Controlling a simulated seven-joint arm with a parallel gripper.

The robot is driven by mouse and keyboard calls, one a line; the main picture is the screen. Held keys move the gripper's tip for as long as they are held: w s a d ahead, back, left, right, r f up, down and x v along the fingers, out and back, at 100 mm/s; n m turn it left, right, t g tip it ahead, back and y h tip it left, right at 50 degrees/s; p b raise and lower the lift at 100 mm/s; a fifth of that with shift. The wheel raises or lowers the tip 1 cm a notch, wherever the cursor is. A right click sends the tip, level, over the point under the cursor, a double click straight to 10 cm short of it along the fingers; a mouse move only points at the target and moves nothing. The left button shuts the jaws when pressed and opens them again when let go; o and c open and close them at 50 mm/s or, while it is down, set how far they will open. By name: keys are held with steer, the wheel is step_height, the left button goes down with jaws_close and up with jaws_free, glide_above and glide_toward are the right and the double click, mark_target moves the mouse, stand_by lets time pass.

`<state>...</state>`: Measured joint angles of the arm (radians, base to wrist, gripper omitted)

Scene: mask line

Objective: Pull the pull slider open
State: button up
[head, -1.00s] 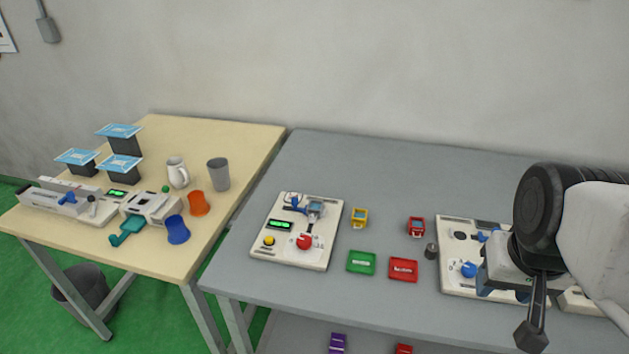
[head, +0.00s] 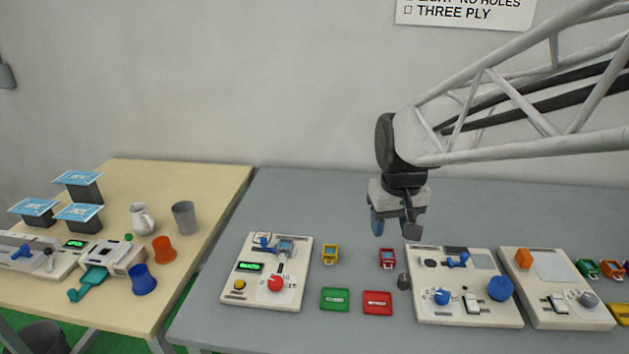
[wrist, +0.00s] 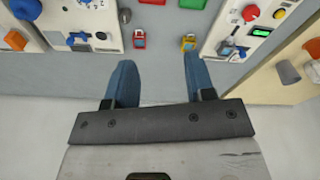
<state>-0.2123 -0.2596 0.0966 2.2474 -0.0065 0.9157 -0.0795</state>
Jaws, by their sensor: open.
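My gripper (head: 395,224) is open and empty above the grey table, just behind the middle white panel (head: 466,318). In the wrist view its blue fingers stand wide apart with nothing between them (wrist: 158,66). I cannot tell for certain which part is the pull slider. A teal handle (head: 88,283) sticks out from the white device on the wooden table, far to the left of my gripper. Blue levers also sit on the middle panel (head: 458,261) and on the left panel (head: 265,245). My gripper touches none of these.
Small yellow (head: 330,255) and red (head: 387,259) holders stand between the panels. Green (head: 335,299) and red (head: 377,303) trays lie in front. A grey cup (head: 184,217), white jug (head: 142,218), orange cup (head: 163,249) and blue cup (head: 143,280) stand on the wooden table.

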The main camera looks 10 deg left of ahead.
steer(key=w+a+f+n, duration=0.2)
steer(key=w+a+f, duration=0.1)
steer(key=w+a, duration=0.5)
steer(key=n+g, duration=0.2)
steer(key=n, duration=0.2)
glide_above(263, 239)
step_height(263, 239, down, 14)
steer(key=shift+r, duration=0.15)
steer(key=shift+d, duration=0.1)
steer(key=shift+f, duration=3.9)
steer(key=shift+c, duration=0.2)
jaws_close()
